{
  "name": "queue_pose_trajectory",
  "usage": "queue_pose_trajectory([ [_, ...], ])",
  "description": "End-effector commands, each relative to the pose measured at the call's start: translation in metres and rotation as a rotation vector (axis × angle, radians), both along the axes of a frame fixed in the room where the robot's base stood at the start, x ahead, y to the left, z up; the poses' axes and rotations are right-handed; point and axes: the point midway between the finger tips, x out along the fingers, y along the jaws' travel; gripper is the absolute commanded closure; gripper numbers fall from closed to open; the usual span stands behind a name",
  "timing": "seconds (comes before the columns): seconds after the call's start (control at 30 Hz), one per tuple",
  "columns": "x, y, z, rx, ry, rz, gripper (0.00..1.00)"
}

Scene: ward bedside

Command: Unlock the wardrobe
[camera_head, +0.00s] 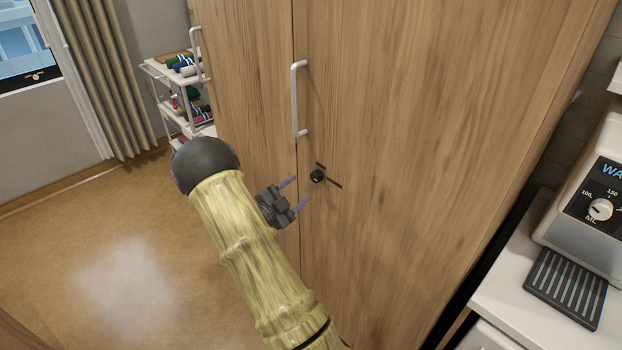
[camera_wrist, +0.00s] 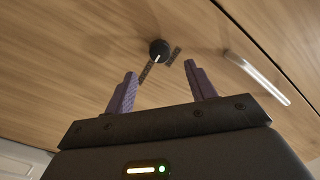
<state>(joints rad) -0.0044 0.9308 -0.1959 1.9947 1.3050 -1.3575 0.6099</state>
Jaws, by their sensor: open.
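The wooden wardrobe (camera_head: 400,130) fills the middle of the head view, with its doors shut. A round black lock knob (camera_head: 317,176) with a dark slotted strip beside it sits on the right door, below the white bar handle (camera_head: 296,98). My gripper (camera_head: 298,194) is open and empty, just left of and below the knob. In the wrist view the knob (camera_wrist: 158,50) shows a white pointer line and lies ahead of and between the two purple fingertips (camera_wrist: 164,73). The fingers appear apart from the knob.
A white trolley (camera_head: 180,75) with rolled textiles stands at the back left, by the curtain (camera_head: 105,75). At the right, a counter (camera_head: 510,300) holds a white dispenser (camera_head: 595,190) with a dial and a dark drip grate (camera_head: 565,287). The floor (camera_head: 100,240) at left is clear.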

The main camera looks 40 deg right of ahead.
Motion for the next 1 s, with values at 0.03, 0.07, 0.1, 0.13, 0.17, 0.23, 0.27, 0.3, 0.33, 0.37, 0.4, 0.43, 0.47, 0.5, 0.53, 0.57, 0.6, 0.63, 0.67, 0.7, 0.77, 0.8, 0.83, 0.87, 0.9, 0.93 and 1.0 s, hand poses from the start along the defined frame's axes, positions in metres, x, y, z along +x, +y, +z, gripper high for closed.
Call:
queue_pose_trajectory([
  [0.03,0.001,-0.011,0.002,-0.001,0.000,-0.004,0.45],
  [0.07,0.002,-0.016,0.001,-0.001,0.001,-0.004,0.45],
  [0.1,0.003,-0.023,0.001,0.000,0.001,-0.004,0.45],
  [0.13,0.004,-0.028,0.002,-0.001,0.000,-0.004,0.45],
  [0.17,0.005,-0.033,0.002,-0.001,0.000,-0.003,0.45],
  [0.23,0.007,-0.044,0.001,0.000,0.001,-0.003,0.45],
  [0.27,0.008,-0.049,0.001,0.001,0.000,-0.002,0.45],
  [0.3,0.010,-0.054,0.001,0.000,0.000,-0.001,0.45],
  [0.33,0.010,-0.057,0.001,-0.001,0.000,-0.002,0.45],
  [0.37,0.011,-0.060,0.001,-0.001,0.000,-0.002,0.45],
  [0.4,0.011,-0.063,0.001,-0.001,0.000,-0.002,0.45],
  [0.43,0.012,-0.065,0.001,-0.001,0.000,-0.001,0.45],
  [0.47,0.012,-0.066,0.001,0.000,0.000,0.000,0.45],
  [0.5,0.013,-0.067,0.000,0.000,0.000,0.000,0.45],
  [0.53,0.013,-0.068,0.000,0.001,0.001,0.001,0.45],
  [0.57,0.013,-0.068,0.000,0.001,0.001,0.001,0.45],
  [0.6,0.013,-0.068,0.000,0.001,0.001,0.001,0.45],
  [0.63,0.013,-0.068,0.000,0.001,0.001,0.001,0.45],
  [0.67,0.013,-0.068,0.000,0.001,0.001,0.001,0.45],
  [0.7,0.013,-0.068,0.000,0.001,0.001,0.001,0.45],
  [0.77,0.013,-0.067,0.000,0.000,0.001,0.000,0.47],
  [0.8,0.013,-0.067,0.000,0.000,0.001,0.000,0.54],
  [0.83,0.013,-0.067,0.000,0.000,0.000,0.000,0.60],
  [0.87,0.013,-0.067,0.000,0.000,0.000,0.000,0.66],
  [0.9,0.013,-0.067,0.000,0.000,0.000,0.000,0.74],
  [0.93,0.013,-0.067,0.000,0.000,0.000,0.000,0.80],
  [1.0,0.013,-0.067,0.000,0.000,0.000,0.000,0.89],
])
